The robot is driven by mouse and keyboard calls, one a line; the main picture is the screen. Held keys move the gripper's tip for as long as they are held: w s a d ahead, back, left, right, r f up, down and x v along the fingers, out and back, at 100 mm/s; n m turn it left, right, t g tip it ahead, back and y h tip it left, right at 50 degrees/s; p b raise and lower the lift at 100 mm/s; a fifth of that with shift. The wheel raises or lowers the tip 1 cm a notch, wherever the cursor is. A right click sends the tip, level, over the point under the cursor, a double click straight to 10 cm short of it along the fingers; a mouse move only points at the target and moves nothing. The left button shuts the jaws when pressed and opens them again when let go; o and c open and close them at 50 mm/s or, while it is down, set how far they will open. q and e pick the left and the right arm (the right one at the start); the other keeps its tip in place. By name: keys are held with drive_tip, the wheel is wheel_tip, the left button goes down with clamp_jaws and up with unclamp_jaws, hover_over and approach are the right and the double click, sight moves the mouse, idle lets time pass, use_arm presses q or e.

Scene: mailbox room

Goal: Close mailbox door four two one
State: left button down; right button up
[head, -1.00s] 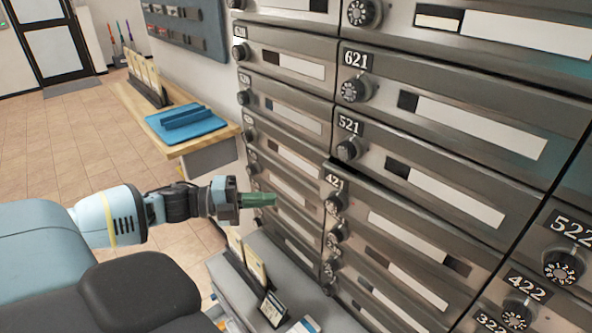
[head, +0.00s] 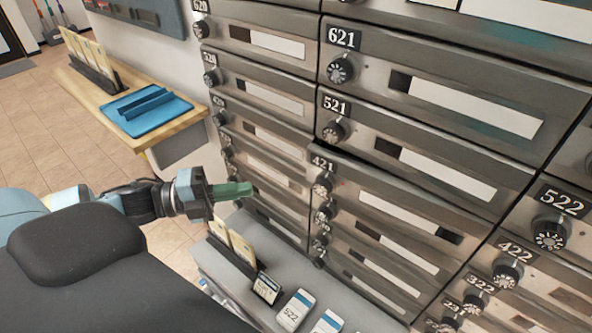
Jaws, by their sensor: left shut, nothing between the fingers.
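Mailbox door 421 (head: 385,213) is a metal door with a number plate and a round black knob (head: 322,187) at its left side. Its top left edge seems to stand slightly proud of the door above, so it looks nearly flush but a little ajar; the exact gap is hard to tell. My left gripper (head: 236,190) has green fingers, shut and empty. It is left of door 421 in the picture, apart from its knob and in front of the neighbouring left column of doors. My right gripper is not in view.
Door 521 (head: 405,160) is above, and door 422 (head: 540,285) is at the lower right. A grey counter (head: 225,265) with card holders and labelled boxes lies below. A wooden shelf (head: 180,122) with a blue tray (head: 150,110) is at the left. Tiled floor is open beyond.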

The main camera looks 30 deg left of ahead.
use_arm(q)
drive_tip(key=x, duration=0.2)
drive_tip(key=b, duration=0.1)
approach(316, 169)
drive_tip(key=shift+x, duration=2.95)
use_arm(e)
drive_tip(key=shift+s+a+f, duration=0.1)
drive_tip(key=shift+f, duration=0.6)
